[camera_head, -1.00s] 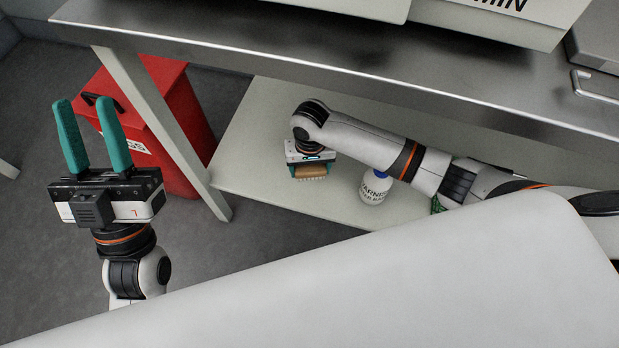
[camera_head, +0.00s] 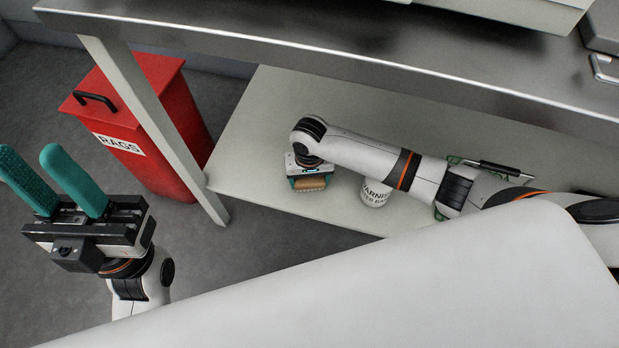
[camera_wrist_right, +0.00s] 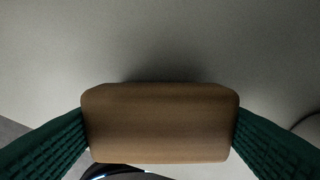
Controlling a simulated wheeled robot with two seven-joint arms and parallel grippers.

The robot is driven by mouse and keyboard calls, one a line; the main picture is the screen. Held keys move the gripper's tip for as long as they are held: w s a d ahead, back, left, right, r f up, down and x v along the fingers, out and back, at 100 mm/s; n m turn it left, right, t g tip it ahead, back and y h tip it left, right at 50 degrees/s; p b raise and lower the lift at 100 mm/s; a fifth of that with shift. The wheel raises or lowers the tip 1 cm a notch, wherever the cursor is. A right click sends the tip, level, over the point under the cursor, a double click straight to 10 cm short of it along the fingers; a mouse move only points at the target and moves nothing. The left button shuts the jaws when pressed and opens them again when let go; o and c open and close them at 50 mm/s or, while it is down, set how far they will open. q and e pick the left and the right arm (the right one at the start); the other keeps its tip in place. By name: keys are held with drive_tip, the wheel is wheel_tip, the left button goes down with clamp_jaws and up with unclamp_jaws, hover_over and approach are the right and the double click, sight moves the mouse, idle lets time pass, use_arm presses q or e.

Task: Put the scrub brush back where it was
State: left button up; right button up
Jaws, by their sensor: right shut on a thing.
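The scrub brush (camera_head: 311,183) has a tan wooden block and shows on the lower shelf area in the head view. My right gripper (camera_head: 309,180) is shut on it, pointing down over the shelf. In the right wrist view the brush block (camera_wrist_right: 160,122) fills the middle, with a green finger against each end. A shadow lies just beyond it on the pale surface; I cannot tell whether the bristles touch the shelf. My left gripper (camera_head: 50,184) is open and empty at the left, fingers pointing up, away from the shelf.
The pale lower shelf (camera_head: 262,130) is clear around the brush's left. A white varnish container (camera_head: 375,192) stands right of it, close to my right arm. A green object with a black handle (camera_head: 490,168) lies farther right.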

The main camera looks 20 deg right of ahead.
drive_tip(key=shift+f, duration=0.1)
drive_tip(key=o, duration=1)
